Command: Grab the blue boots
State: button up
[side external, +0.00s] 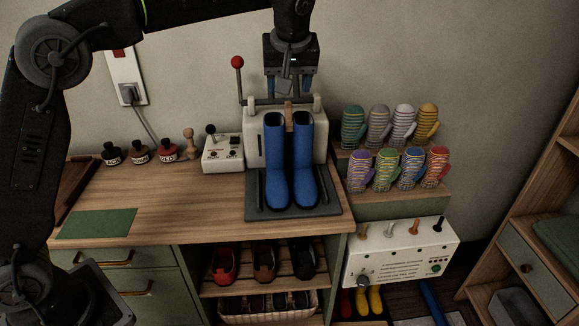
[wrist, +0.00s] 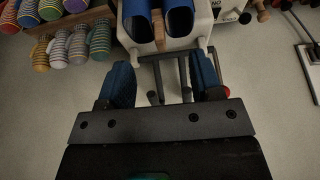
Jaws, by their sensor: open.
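The pair of blue boots (side external: 290,165) stands upright, side by side, on a dark grey plate in front of a white machine (side external: 252,140) on the bench. A tan piece (side external: 288,115) shows between the boot tops. In the wrist view the open tops of the blue boots (wrist: 160,18) are at the upper edge, beyond my fingers. My gripper (side external: 290,90) is above and behind the boots, over the machine's bar. In the wrist view my gripper (wrist: 165,82) has its two blue-padded fingers wide apart, with no boot between them.
A red-knobbed lever (side external: 238,63) rises left of my gripper. Striped mittens (side external: 385,168) stand on stepped shelves at the right. A switch box (side external: 222,153) and several small bottles (side external: 140,152) are to the left. The bench's front left holds a green mat (side external: 97,223).

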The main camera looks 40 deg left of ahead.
send_near(290, 126)
jog(key=x, duration=0.5)
jog(key=shift+a+r, duration=0.1)
jog(key=shift+a, duration=0.2)
jog(key=shift+d+x, duration=0.2)
jog(key=shift+x, duration=2.55)
grip_shut()
